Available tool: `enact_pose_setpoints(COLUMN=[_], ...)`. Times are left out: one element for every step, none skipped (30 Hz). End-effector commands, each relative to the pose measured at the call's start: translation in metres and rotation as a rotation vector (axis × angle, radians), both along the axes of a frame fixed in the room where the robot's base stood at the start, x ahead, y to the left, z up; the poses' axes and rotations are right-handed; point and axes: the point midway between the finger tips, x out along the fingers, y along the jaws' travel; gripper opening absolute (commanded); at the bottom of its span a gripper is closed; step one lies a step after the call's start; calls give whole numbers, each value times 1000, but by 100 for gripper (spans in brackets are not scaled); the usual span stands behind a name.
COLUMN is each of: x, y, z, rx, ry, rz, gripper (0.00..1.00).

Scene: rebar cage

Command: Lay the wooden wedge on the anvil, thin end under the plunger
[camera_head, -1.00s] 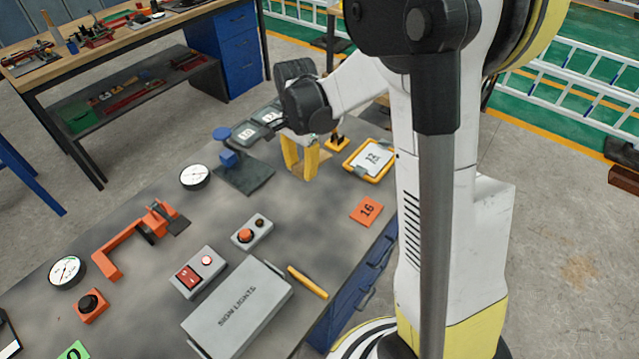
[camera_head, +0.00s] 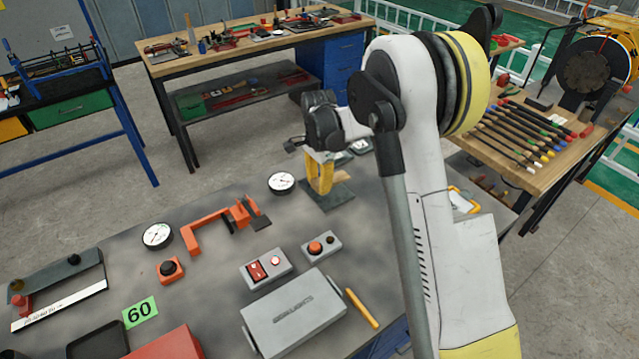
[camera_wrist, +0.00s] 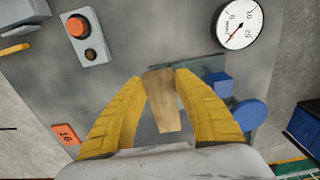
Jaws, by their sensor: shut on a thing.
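My gripper (camera_head: 320,176) has yellow fingers pointing down over the bench. In the wrist view the fingers (camera_wrist: 163,110) are shut on the wooden wedge (camera_wrist: 164,102), a tan block between them. A blue stand with a blue block (camera_wrist: 220,88) and a round blue disc (camera_wrist: 249,114) is just right of the fingers. Its dark base plate, which I take for the anvil, shows below the fingers in the head view (camera_head: 338,197). My gripper hides the blue stand there. I cannot tell which part is the plunger, or whether the wedge touches the plate.
A dial gauge (camera_head: 281,183) lies left of the plate. An orange C-shaped frame (camera_head: 212,228), a grey box with a round orange button (camera_head: 320,247), a red-switch box (camera_head: 265,267) and a large grey case (camera_head: 294,312) stand nearer. Bare bench top lies between them.

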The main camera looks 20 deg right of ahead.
Motion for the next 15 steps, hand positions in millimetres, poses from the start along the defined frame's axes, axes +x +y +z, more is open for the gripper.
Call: enact_pose_setpoints(x=[0, 0, 0, 0, 0, 0, 0, 0, 0, 0, 0, 0, 0, 0, 0], y=[0, 0, 0, 0, 0, 0, 0, 0, 0, 0, 0, 0, 0, 0, 0], z=[-1, -1, -2, -4, -6, -8, -10, -12, -16, -18, -21, -24, -27, -30, -33], rx=[0, 0, 0, 0, 0, 0, 0, 0, 0, 0, 0, 0, 0, 0, 0], ry=[0, 0, 0, 0, 0, 0, 0, 0, 0, 0, 0, 0, 0, 0, 0], rz=[0, 0, 0, 0, 0, 0, 0, 0, 0, 0, 0, 0, 0, 0, 0], gripper=[4, 4, 4, 4, 4, 4, 4, 4, 4, 4, 4, 4, 4, 4, 4])
